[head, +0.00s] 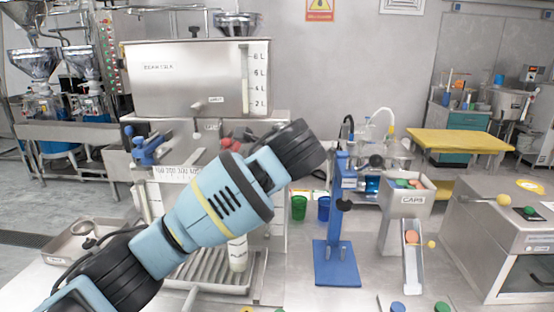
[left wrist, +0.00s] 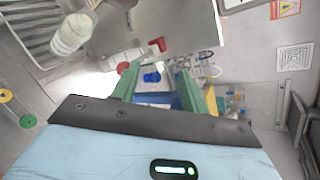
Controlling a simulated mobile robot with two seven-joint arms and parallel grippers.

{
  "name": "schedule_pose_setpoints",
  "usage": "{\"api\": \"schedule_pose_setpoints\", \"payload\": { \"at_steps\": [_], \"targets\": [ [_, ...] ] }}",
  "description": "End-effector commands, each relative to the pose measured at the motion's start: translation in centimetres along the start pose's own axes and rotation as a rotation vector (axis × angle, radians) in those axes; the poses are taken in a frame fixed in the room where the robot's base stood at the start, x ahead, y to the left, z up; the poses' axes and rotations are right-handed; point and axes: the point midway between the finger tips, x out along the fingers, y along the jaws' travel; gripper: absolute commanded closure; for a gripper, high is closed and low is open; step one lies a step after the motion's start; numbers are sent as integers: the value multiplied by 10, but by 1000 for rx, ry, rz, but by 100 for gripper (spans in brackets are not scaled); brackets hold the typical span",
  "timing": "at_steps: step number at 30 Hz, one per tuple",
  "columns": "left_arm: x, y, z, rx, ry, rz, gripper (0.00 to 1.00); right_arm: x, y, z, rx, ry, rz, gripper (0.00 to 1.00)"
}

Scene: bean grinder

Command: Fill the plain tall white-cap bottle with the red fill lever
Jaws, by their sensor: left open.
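A plain whitish bottle (head: 238,253) stands on the slatted drip tray (head: 208,280) below the steel tank (head: 190,80); my left arm hides its upper part. The bottle also shows at the upper left of the left wrist view (left wrist: 72,34). Red lever knobs (head: 230,143) show under the tank, partly behind my arm; red parts (left wrist: 158,44) also show in the left wrist view. My left gripper (left wrist: 157,72) has green fingers spread apart, with nothing seen held between them. In the head view its fingers are hidden behind the arm. My right gripper is not seen.
A blue press stand (head: 336,262) and a caps dispenser (head: 411,197) with a chute stand to the right. Green (head: 299,207) and blue (head: 323,208) cups stand behind the press. A steel tray (head: 75,250) is at left. Loose coloured caps lie at the front right.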

Motion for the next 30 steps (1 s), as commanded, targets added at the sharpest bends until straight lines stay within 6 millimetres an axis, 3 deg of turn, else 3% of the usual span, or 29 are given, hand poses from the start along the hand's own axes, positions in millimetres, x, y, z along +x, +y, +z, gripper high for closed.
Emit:
{"api": "schedule_pose_setpoints", "payload": {
  "at_steps": [30],
  "targets": [
    [-61, 5, -4, 0, 0, -1, 56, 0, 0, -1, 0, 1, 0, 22]
  ]
}}
